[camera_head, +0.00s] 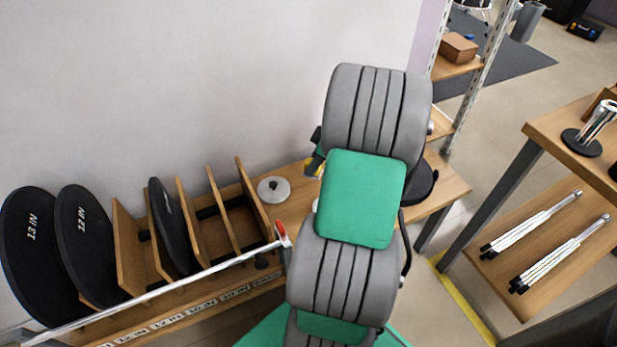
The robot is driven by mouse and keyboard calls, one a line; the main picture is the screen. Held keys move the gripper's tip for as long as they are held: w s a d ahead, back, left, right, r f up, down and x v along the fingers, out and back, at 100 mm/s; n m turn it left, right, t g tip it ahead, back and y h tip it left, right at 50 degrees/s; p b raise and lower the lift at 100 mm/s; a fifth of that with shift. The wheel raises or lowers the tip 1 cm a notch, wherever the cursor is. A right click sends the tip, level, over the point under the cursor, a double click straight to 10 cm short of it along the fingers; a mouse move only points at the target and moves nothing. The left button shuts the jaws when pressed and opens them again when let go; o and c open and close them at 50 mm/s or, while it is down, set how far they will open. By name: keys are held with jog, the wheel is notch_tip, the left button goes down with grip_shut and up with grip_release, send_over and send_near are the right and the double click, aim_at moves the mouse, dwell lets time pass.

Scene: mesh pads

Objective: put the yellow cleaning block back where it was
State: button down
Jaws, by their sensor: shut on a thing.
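My grey and green arm covers the middle of the view and hides most of my gripper. A small dark part of my gripper (316,145) shows at the left edge of the arm, above the wooden bench (296,207). I cannot tell whether the block touches the bench top.
A pale bar (170,287) crosses in front. A wooden table (560,130) stands at the right.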

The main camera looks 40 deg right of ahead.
jog(key=w+f, duration=0.1)
jog(key=f, duration=0.1)
jog(key=w+d+f+b, duration=0.1)
jog(key=w+f, duration=0.2)
jog(key=shift+d+f+b, duration=0.25)
jog(key=shift+f+b, duration=0.05)
jog(key=shift+f, duration=0.05)
jog(key=shift+f+b, duration=0.7)
jog(key=shift+f, duration=0.75)
jog(key=shift+f, duration=0.15)
jog(key=c, duration=1)
grip_release()
